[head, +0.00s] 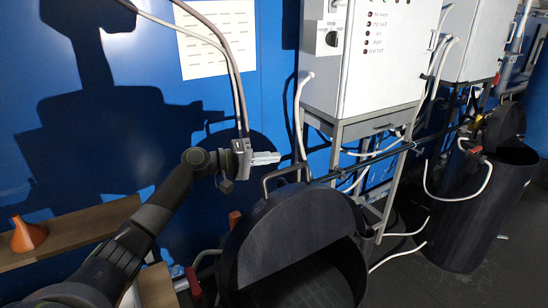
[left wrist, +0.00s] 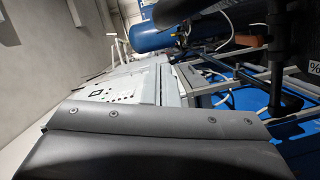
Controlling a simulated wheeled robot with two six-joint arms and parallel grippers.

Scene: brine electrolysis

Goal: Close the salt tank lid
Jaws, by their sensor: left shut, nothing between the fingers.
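A dark round tank (head: 315,283) stands at the bottom centre of the head view, its mouth partly open. Its dark half-round lid (head: 290,228) stands raised, with a metal handle (head: 285,173) at its top edge. I take this to be the salt tank; no label shows. My left gripper (head: 272,158) is shut and empty, just above and left of the handle, apparently apart from it. In the left wrist view a dark grey panel with screw heads (left wrist: 150,145) fills the lower part; I cannot tell what it belongs to. My right gripper is not in view.
A white control cabinet (head: 365,60) on a metal frame stands behind the tank. A second dark tank (head: 480,210) stands at the right, with pale hoses between. A wooden shelf (head: 75,235) with an orange funnel (head: 28,235) is at the left.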

